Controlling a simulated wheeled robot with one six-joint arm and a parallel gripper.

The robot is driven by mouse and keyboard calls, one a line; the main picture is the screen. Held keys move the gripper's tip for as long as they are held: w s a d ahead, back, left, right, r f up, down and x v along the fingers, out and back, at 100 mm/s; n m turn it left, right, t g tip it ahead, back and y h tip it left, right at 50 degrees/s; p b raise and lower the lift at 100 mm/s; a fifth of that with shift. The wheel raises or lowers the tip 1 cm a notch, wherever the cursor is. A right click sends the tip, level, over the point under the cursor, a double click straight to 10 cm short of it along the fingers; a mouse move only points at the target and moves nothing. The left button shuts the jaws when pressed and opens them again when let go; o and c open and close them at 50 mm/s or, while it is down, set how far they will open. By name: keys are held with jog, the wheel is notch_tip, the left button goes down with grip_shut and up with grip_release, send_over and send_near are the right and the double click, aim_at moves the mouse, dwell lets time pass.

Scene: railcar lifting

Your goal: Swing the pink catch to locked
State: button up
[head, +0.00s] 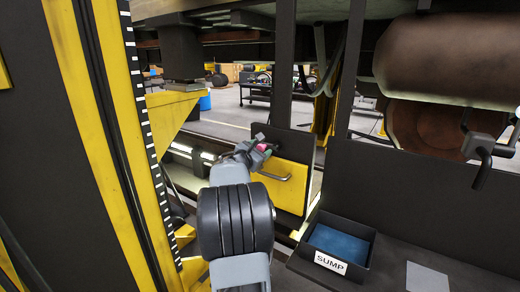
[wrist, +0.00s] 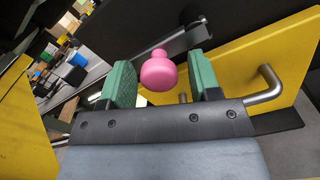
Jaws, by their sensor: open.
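The pink catch (wrist: 158,72) shows in the wrist view as a round pink knob with a narrower neck at its far end. A grey metal bar (wrist: 165,42) lies just behind it. My gripper (wrist: 160,80) is open, with one green finger on each side of the knob and a visible gap on both sides. In the head view the pink knob (head: 262,147) is small and partly hidden by my gripper (head: 261,151). It sits at the top of a yellow panel (head: 285,185).
A bent metal handle (head: 280,178) sticks out of the yellow panel, close to my gripper's right side. A black bin labelled SUMP (head: 365,247) stands at lower right. A yellow lifting column (head: 108,150) rises at left. A brown cylinder (head: 445,60) hangs at upper right.

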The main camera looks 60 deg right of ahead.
jog(key=shift+c, duration=0.4)
grip_shut()
